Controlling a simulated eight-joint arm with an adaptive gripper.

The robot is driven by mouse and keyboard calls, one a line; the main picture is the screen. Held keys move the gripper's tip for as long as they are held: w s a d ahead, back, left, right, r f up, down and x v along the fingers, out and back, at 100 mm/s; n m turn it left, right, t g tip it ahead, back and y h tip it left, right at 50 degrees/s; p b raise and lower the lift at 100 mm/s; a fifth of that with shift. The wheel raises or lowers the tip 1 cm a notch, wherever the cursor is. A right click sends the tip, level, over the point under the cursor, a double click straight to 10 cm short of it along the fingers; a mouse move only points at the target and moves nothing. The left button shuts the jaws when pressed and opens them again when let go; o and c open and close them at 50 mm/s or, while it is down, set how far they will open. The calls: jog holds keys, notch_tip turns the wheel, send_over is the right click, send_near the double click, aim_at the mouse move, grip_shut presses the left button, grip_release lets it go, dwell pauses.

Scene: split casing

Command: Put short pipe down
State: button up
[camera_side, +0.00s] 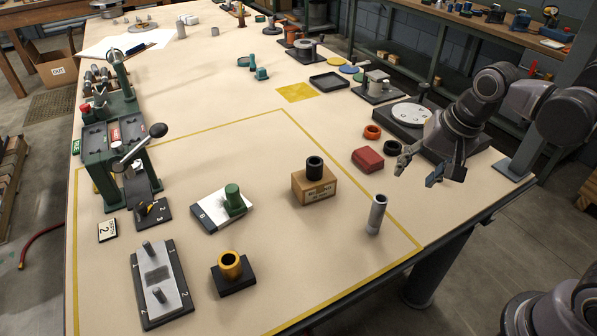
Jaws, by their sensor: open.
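A grey metal pipe (376,215), likely the short pipe, stands upright on the tabletop near the front right corner of the yellow outline. It looks slightly tilted from this angle. My gripper (417,175) is open and empty, its fingers spread apart. It is up and to the right of the pipe in the picture, clear of it. Nothing hides the pipe.
A wooden block (314,190) with a black ring stands left of the pipe. A red block (367,159), an orange ring (372,131) and a black ring (389,147) lie near my gripper. A yellow cup on a black base (233,279) stands at front left. The table's front right corner is clear.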

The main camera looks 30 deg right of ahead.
jog(key=s+n+t, duration=0.1)
jog(key=n, duration=0.2)
jog(key=s+d+n+t, duration=0.1)
jog(key=n, duration=0.2)
jog(key=s+d+n+t, duration=0.1)
jog(key=n, duration=0.1)
jog(key=shift+s+d+n, duration=0.25)
jog(key=shift+s+n, duration=0.15)
dwell(0.7)
